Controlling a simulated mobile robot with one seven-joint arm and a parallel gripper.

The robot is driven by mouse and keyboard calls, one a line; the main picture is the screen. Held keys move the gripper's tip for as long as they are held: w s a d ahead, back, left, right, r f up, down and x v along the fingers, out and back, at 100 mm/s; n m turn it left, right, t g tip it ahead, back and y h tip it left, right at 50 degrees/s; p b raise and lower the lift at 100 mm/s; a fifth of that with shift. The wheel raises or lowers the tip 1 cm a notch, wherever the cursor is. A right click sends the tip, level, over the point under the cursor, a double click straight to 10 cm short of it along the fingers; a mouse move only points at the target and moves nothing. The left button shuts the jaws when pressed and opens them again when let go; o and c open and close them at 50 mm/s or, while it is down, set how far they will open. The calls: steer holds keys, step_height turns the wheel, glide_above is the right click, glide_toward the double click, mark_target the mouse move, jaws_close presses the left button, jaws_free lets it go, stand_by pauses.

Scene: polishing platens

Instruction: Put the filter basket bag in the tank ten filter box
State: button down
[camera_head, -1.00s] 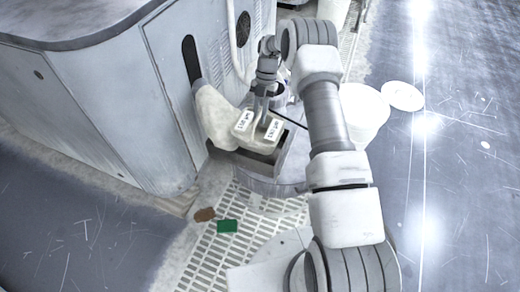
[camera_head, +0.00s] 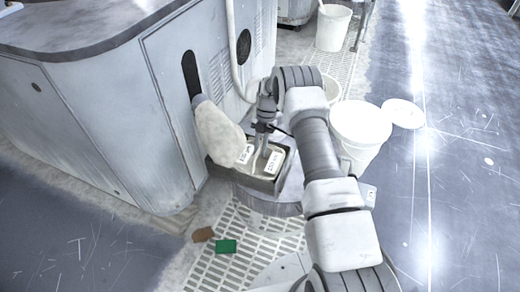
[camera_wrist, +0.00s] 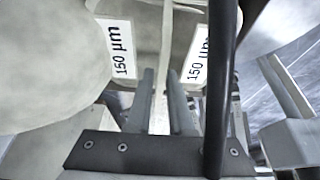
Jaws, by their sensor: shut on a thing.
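The filter basket bag (camera_head: 246,155) is pale, with two white labels, and its labels read 150 µm in the wrist view (camera_wrist: 121,50). My gripper (camera_head: 264,154) is shut on a thin pale strip between the two labels, as the wrist view (camera_wrist: 160,88) shows. The bag's top sits within the walls of a dark grey open filter box (camera_head: 264,187). Whether its underside rests on the box floor is hidden. No number shows on the box.
A beige, rounded, sock-like bag (camera_head: 217,135) leans beside the box's left, against the grey machine (camera_head: 165,100). A white bucket (camera_head: 360,125) and round lid (camera_head: 403,113) are at right. A green block (camera_head: 226,246) and brown piece (camera_head: 203,235) lie by the floor grating (camera_head: 245,262).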

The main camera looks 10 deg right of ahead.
steer(key=c, duration=0.8)
jaws_free()
step_height(320, 180, up, 27)
steer(key=w+d+m+t+p, duration=0.1)
steer(key=w+m+t+p, duration=0.15)
steer(key=m, duration=0.35)
steer(key=s+r+m+t+h, duration=0.2)
steer(key=s+r+m, duration=0.5)
steer(key=r, duration=0.6)
steer(key=s+a+r+m+t, duration=0.1)
steer(key=s+r+m, duration=0.3)
steer(key=s, duration=0.4)
steer(key=s+r+m+t, duration=0.1)
steer(key=s+r+m, duration=0.3)
steer(key=s, duration=0.4)
steer(key=s+f+m+t, duration=0.1)
steer(key=s+m, duration=0.1)
steer(key=s, duration=0.2)
steer(key=s+f+m, duration=0.1)
steer(key=s+m, duration=0.2)
steer(key=s, duration=0.1)
steer(key=s+f+m+t+p, duration=0.1)
steer(key=s+m, duration=0.2)
steer(key=s, duration=0.2)
steer(key=shift+f+t, duration=0.15)
steer(key=shift+t, duration=0.2)
